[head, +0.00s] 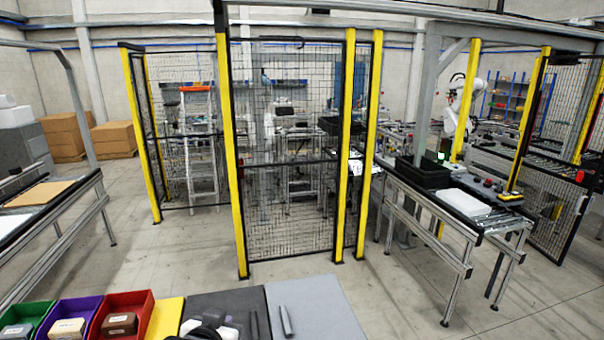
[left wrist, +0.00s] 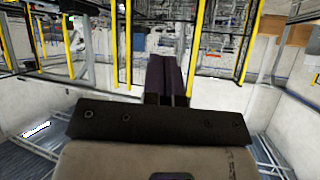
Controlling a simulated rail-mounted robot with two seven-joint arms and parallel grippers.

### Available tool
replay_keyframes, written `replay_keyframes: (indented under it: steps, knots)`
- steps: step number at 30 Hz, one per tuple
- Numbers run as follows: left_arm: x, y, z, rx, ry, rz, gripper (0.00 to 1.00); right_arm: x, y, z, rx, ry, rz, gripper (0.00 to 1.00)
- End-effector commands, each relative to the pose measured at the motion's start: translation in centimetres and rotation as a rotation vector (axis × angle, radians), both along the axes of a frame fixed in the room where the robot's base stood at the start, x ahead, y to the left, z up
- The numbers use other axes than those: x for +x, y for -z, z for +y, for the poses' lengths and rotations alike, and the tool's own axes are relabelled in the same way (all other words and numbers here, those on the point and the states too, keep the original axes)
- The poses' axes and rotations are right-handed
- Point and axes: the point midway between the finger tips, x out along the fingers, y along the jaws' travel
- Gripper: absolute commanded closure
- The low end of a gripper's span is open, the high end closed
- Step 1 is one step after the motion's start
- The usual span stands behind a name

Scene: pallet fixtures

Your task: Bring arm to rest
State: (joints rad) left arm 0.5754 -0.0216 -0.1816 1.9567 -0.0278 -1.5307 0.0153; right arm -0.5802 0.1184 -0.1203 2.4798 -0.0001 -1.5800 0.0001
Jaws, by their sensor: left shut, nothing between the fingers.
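My left gripper (left wrist: 166,78) shows in the left wrist view with its two dark fingers together and nothing between them. It points out toward the fenced area, and no object touches the fingertips. In the head view, a black and pale shape at the bottom edge looks like the end of my left arm (head: 212,320), over or beside a dark mat; its fingers cannot be made out there. My right gripper is in neither view.
Green, purple and red bins (head: 122,306) with blocks stand at the bottom left, beside a yellow panel (head: 165,318). A grey panel (head: 318,308) lies right of the dark mat. Yellow-posted mesh fencing (head: 290,150) stands ahead. Conveyor tables are at left and right (head: 440,205), with open floor between.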

Motion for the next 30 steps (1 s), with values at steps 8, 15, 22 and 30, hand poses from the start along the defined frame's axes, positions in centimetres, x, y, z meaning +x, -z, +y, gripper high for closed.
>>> replay_keyframes:
  steps: [8,15,22,30]
  knots:
    - [-13.4,6.3,3.4,-0.002,-0.003,0.074,1.00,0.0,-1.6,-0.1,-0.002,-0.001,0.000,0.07]
    - [-23.6,13.3,5.2,0.020,-0.014,0.270,1.00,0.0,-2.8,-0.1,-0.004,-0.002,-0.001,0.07]
    - [-32.3,20.1,6.1,0.048,-0.014,0.524,1.00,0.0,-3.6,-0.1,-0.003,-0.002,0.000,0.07]
    - [-38.0,23.0,6.2,0.056,-0.009,0.670,1.00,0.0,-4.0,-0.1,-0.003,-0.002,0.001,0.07]
